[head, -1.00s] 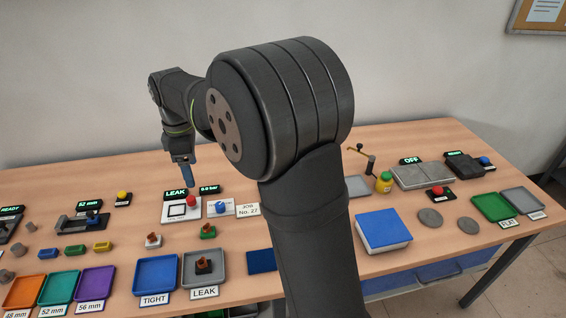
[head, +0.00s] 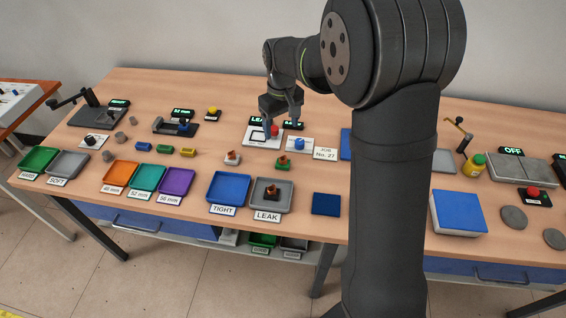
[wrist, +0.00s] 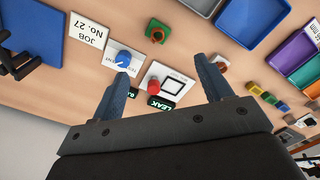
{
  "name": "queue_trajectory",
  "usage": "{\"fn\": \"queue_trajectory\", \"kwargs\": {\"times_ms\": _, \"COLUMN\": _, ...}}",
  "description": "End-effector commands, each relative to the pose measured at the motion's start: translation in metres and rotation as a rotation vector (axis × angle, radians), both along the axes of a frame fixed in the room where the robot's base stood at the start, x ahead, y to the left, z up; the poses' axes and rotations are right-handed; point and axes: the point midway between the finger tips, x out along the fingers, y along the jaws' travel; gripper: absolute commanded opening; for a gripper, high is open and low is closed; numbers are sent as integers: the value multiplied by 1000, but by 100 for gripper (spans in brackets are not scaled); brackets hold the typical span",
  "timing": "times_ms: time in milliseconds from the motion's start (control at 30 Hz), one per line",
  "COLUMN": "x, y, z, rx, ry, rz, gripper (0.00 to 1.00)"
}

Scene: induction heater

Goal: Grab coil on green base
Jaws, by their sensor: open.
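The coil on the green base (head: 283,162) stands on the table in front of the leak tester, a small copper-brown piece on a green block. In the wrist view it (wrist: 157,32) is upright in the picture's upper middle, beyond my fingertips and apart from them. My gripper (head: 282,118) is open and empty above the leak tester (head: 262,136); in the wrist view its two fingers (wrist: 161,64) spread around the tester's red button (wrist: 154,86). A similar coil on a white base (head: 232,158) stands to the left of the green one.
A blue TIGHT tray (head: 212,198) and a grey LEAK tray (head: 257,205) holding a dark-based coil lie at the front edge. A blue knob unit (head: 300,144) and a JOB No. 27 card (head: 326,153) are right of the tester. Bare table surrounds the green base.

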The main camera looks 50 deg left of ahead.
Motion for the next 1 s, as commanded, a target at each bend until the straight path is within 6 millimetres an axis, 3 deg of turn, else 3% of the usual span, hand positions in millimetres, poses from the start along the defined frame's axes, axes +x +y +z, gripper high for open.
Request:
{"fn": "queue_trajectory", "kwargs": {"times_ms": 100, "x": 0, "y": -1, "z": -29, "rx": -5, "ry": 2, "rz": 1, "gripper": 72}}
{"fn": "queue_trajectory", "kwargs": {"times_ms": 333, "x": 0, "y": -1, "z": -76, "rx": -4, "ry": 1, "rz": 2, "gripper": 72}}
{"fn": "queue_trajectory", "kwargs": {"times_ms": 733, "x": 2, "y": 0, "z": -107, "rx": -2, "ry": 1, "rz": 2, "gripper": 72}}
{"fn": "queue_trajectory", "kwargs": {"times_ms": 1000, "x": 5, "y": 0, "z": -145, "rx": -2, "ry": 1, "rz": 3, "gripper": 72}}
